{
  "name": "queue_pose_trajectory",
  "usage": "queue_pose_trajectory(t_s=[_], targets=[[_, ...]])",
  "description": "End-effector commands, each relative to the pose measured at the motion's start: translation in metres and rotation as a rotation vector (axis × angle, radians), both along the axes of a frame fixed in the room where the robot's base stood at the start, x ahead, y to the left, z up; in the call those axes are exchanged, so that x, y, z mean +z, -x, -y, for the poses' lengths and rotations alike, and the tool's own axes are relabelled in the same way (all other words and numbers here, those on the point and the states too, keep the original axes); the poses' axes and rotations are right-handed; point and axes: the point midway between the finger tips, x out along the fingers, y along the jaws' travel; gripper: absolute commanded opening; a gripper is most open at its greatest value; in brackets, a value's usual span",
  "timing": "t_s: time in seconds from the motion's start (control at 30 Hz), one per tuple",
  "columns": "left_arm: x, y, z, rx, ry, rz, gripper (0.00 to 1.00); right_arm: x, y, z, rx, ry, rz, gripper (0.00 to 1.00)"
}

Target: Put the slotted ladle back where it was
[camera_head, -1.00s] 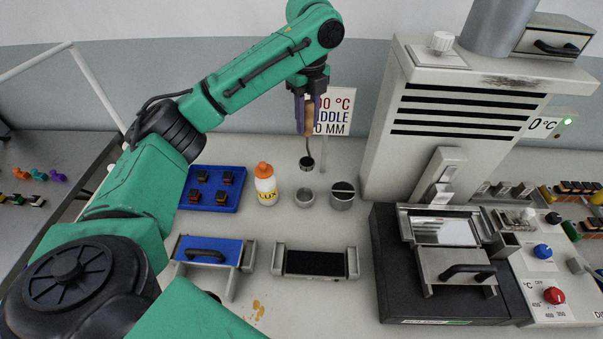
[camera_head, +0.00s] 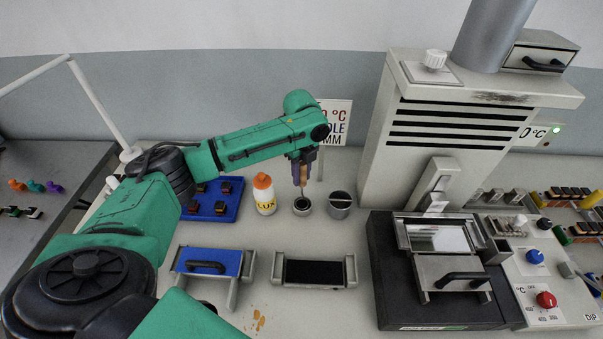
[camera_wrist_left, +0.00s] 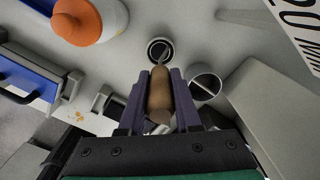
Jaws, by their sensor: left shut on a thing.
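The slotted ladle has a brown wooden handle (camera_head: 302,173) and a thin metal stem. My left gripper (camera_head: 302,158) is shut on the handle, with its fingers on either side of it, as the left wrist view also shows (camera_wrist_left: 160,92). The ladle hangs roughly upright over a small grey cup (camera_head: 302,210). Its lower end is at or inside the cup's mouth, and the bowl is hidden there. The cup also shows in the left wrist view (camera_wrist_left: 151,53). My right gripper is in neither view.
A grey pot with a bar across its top (camera_head: 340,209) stands close right of the cup. A white bottle with an orange cap (camera_head: 265,198) stands close left. A blue tray (camera_head: 232,211) lies farther left. A large grey machine (camera_head: 376,150) stands to the right.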

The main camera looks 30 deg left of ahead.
Motion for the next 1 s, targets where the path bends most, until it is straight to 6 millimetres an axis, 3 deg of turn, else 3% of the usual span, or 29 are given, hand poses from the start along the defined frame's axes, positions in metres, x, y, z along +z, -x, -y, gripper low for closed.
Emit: queue_pose_trajectory(t_s=[0.03,0.07,0.1,0.13,0.53,0.67,0.9,1.0], targets=[[-0.001,0.0,0.0,0.0,0.001,0.0,0.0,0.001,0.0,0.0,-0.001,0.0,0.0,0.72],[-0.002,0.0,0.0,0.0,0.0,0.0,0.4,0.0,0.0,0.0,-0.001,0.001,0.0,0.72],[-0.002,0.0,0.0,0.0,0.0,0.0,0.55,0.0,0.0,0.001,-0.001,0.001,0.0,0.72],[-0.001,0.0,0.0,0.0,0.0,0.0,0.62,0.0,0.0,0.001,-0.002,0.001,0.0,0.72],[0.007,-0.001,0.0,0.001,0.0,0.002,0.62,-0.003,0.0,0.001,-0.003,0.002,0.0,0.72],[0.034,-0.002,0.0,0.001,0.001,0.006,0.62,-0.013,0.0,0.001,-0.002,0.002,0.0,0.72],[0.098,-0.001,0.0,0.0,0.001,0.005,0.62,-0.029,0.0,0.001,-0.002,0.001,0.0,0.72],[0.114,-0.001,0.0,0.001,0.001,0.001,0.62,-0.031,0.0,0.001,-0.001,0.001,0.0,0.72]])
